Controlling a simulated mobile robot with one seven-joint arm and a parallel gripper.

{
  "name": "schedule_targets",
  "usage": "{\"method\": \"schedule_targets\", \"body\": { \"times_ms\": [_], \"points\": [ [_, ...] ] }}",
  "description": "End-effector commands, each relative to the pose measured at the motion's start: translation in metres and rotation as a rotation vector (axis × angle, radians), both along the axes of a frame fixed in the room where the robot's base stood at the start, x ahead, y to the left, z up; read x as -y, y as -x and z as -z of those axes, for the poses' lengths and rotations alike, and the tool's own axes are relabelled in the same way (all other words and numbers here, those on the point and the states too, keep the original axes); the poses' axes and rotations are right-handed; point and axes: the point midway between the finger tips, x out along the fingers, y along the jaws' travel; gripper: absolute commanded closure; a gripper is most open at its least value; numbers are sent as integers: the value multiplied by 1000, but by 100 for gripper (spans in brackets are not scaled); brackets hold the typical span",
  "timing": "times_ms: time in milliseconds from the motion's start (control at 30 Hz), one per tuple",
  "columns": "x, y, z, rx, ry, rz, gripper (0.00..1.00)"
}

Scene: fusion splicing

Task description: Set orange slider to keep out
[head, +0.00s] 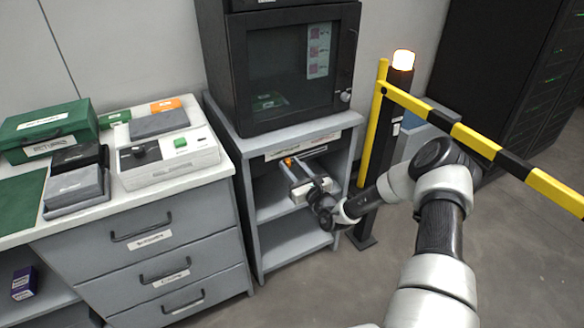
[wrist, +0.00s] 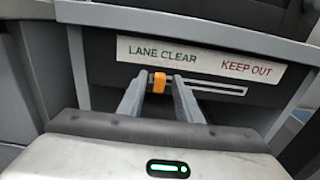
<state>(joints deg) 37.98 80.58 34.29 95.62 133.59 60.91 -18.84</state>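The orange slider (wrist: 159,82) sits at the left end of a horizontal slot in a dark panel, below the words LANE CLEAR. The KEEP OUT label (wrist: 246,69) is at the right, and the slot runs toward it. My gripper (wrist: 159,88) has its two fingers apart, one on each side of the slider. I cannot tell whether either finger touches it. In the head view the orange slider (head: 288,161) shows small just beyond my gripper (head: 291,168), in front of the cabinet's upper opening.
The grey cabinet (head: 246,235) has open shelves below the panel and a black glass-doored box (head: 290,70) on top. A yellow-black barrier arm (head: 480,143) on a post with a lit orange lamp (head: 403,60) stands at right. A drawer counter (head: 150,245) is at left.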

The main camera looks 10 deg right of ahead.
Motion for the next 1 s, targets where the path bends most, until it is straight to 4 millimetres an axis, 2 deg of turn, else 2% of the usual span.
{"method": "schedule_targets", "body": {
  "times_ms": [33, 167, 400, 533, 667, 1000],
  "points": [
    [0, 0, 0, 0, 0, 0, 77],
    [0, 0, 0, 0, 0, 0, 99],
    [1, 0, 0, 0, 0, 0, 100],
    [8, -2, 0, 1, 1, 1, 100],
    [29, -9, 1, 3, 4, 3, 100],
    [106, -34, 3, 4, 5, 4, 100]
  ]
}}
